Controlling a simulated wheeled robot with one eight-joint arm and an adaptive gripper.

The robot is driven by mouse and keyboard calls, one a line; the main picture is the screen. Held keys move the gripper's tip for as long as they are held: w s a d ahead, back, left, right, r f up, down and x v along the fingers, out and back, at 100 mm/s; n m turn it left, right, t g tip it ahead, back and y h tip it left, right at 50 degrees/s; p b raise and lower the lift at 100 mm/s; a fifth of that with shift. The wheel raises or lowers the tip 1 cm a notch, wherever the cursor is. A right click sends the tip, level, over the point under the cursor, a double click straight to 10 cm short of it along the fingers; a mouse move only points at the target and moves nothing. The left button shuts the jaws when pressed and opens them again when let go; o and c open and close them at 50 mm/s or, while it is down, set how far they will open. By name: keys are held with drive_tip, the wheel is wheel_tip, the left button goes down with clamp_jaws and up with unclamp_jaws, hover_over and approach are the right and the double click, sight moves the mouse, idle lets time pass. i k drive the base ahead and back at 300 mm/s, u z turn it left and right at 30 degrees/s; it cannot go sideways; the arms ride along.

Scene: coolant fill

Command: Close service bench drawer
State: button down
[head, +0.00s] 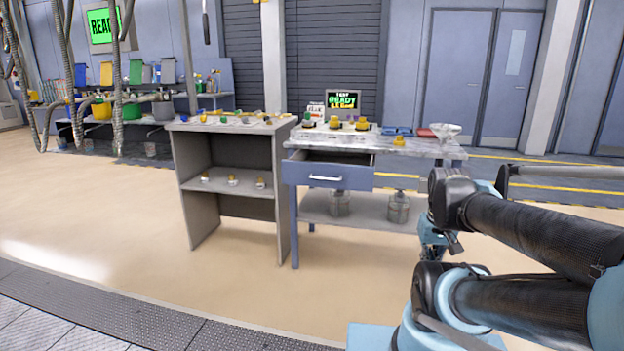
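The service bench drawer (327,176) is blue-grey with a pale bar handle (325,178). It stands pulled out toward me from the left half of the service bench (420,146), and its dark inside shows behind the front panel. My arm (545,235) fills the right side of the head view, in front of and to the right of the bench. My gripper is not clearly visible, and no contact with the drawer shows.
A grey shelf unit (190,185) stands directly left of the bench. On the bench top are a small screen (343,99), a blue tray (397,131) and a clear funnel-like bowl (446,131). Metal canisters (399,207) stand on its lower shelf. The floor (170,260) in front is clear.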

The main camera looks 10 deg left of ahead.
sight(344, 170)
drive_tip(key=z, duration=0.05)
drive_tip(key=i, duration=1)
drive_tip(key=u, duration=0.05)
